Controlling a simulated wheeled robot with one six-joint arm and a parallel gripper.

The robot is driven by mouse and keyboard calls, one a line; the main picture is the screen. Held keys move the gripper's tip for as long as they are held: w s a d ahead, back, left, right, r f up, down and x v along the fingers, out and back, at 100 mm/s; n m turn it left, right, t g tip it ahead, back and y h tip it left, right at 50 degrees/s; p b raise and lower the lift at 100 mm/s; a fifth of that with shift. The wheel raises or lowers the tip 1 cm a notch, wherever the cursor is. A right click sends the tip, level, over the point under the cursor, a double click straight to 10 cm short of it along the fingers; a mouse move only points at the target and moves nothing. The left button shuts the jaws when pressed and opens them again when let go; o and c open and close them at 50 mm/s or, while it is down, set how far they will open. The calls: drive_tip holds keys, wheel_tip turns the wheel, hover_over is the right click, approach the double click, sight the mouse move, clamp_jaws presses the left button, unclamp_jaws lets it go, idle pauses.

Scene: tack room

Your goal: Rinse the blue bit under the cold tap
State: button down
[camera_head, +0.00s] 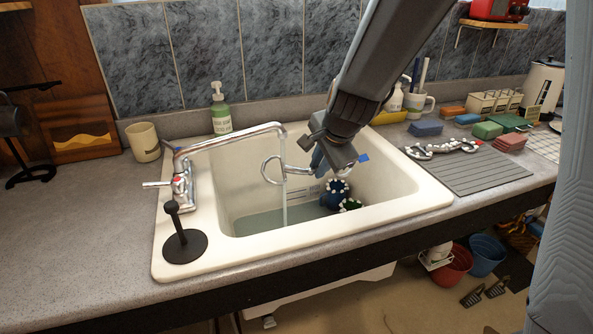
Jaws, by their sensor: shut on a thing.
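My gripper (326,160) is over the sink, shut on the blue bit. The tap (232,138) has a long chrome spout reaching over the sink (400,215). A thin stream of water (284,205) runs down from its end. The stream crosses the bit between ring and jaws in this view; I cannot tell whether it strikes it. A tap handle (178,182) with a red mark is at the left rim.
Dark blue and green brushes (336,194) lie in the sink, which holds some water. A black stand (184,245) is on the left rim, a soap bottle (220,115) behind. More bits (440,148) lie by the ridged drainer (475,173). The left counter front is clear.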

drive_tip(key=s+d+b, duration=0.3)
drive_tip(key=d+b, duration=0.1)
drive_tip(key=d, duration=0.1)
drive_tip(key=shift+d, duration=0.2)
drive_tip(key=shift+r, duration=0.1)
